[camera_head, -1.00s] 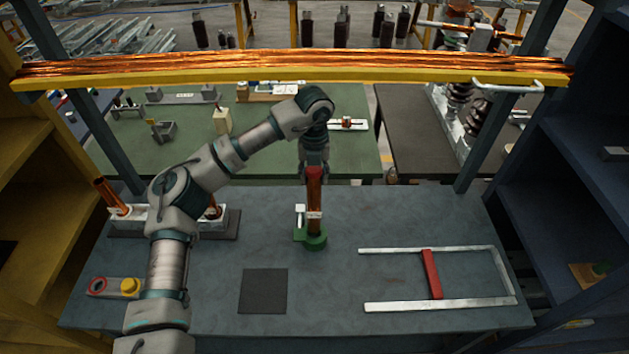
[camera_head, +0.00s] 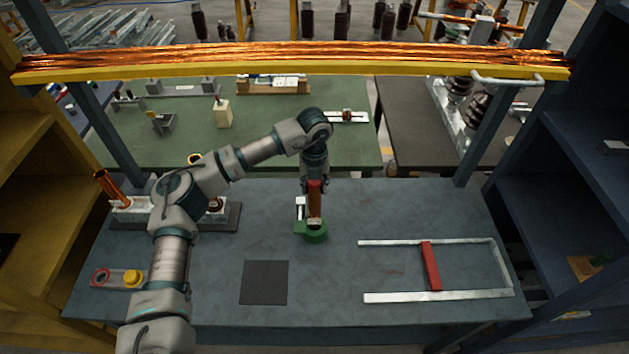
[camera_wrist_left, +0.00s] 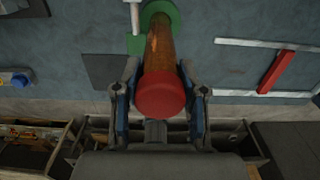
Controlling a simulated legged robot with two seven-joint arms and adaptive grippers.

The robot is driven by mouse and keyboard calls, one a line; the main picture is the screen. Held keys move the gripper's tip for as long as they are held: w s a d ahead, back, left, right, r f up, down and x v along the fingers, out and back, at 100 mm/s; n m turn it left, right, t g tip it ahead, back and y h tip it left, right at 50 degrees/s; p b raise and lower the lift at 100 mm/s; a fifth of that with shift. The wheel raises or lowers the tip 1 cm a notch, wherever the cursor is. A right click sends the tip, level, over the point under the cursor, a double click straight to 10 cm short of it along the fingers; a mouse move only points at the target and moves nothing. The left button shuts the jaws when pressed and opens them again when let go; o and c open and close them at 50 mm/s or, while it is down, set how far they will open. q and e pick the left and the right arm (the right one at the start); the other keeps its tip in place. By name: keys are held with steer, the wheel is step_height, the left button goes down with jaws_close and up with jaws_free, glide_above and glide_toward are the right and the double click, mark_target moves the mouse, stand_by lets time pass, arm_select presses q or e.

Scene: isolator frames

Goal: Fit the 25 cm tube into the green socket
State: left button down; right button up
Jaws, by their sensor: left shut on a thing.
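The copper-brown tube (camera_head: 315,204) with a red cap stands roughly upright at the green socket (camera_head: 314,234), its lower end at the socket's ring. How deep it sits inside is hidden. My left gripper (camera_head: 314,184) is above the socket, shut on the tube near its red top. In the left wrist view the tube (camera_wrist_left: 161,55) runs from the red cap down to the green socket (camera_wrist_left: 172,12), between the two fingers of my left gripper (camera_wrist_left: 160,95). A white upright piece (camera_head: 300,207) stands beside the tube. My right gripper is not in view.
A white metal frame (camera_head: 435,296) with a red bar (camera_head: 430,266) lies at right. A dark square mat (camera_head: 264,283) lies in front of the socket. Another copper tube (camera_head: 109,187) leans in a holder at left. A yellow beam (camera_head: 290,73) with copper rods crosses behind.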

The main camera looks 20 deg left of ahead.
arm_select(q)
steer(key=c, duration=0.7)
jaws_free()
steer(key=shift+s, duration=0.1)
steer(key=shift+o, duration=0.2)
step_height(320, 180, up, 8)
steer(key=shift+f+b, duration=0.2)
steer(key=shift+b, duration=0.15)
